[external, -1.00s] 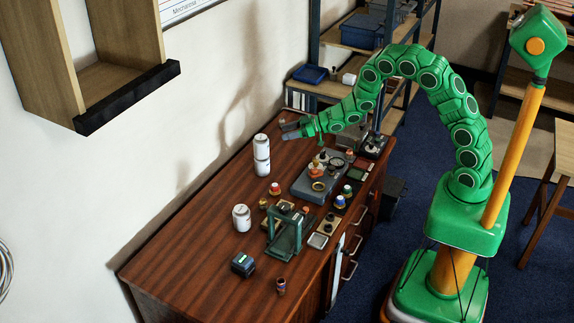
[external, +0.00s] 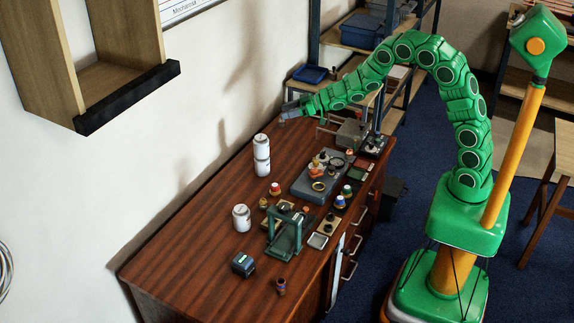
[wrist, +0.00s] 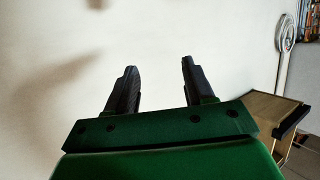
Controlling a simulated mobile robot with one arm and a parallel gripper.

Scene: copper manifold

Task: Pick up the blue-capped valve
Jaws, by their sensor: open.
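A small yellow-bodied piece with a blue cap (external: 340,201) stands on the wooden workbench (external: 190,262), near its right edge; it looks like the blue-capped valve, but it is small here. A similar piece with a green-white top (external: 347,190) stands just behind it. My gripper (external: 285,113) is raised over the far left part of the bench, well away from these pieces. In the wrist view my gripper (wrist: 158,68) shows two dark fingers spread apart with nothing between them, facing a pale wall. The valve is not in the wrist view.
Two white cans are stacked (external: 261,155) near the wall, with another can (external: 241,218) nearer. A green frame (external: 288,235), a dark box (external: 243,264) and a grey tray with parts (external: 312,190) crowd the bench. The bench's near left is mostly clear. A wall shelf (external: 110,75) juts out.

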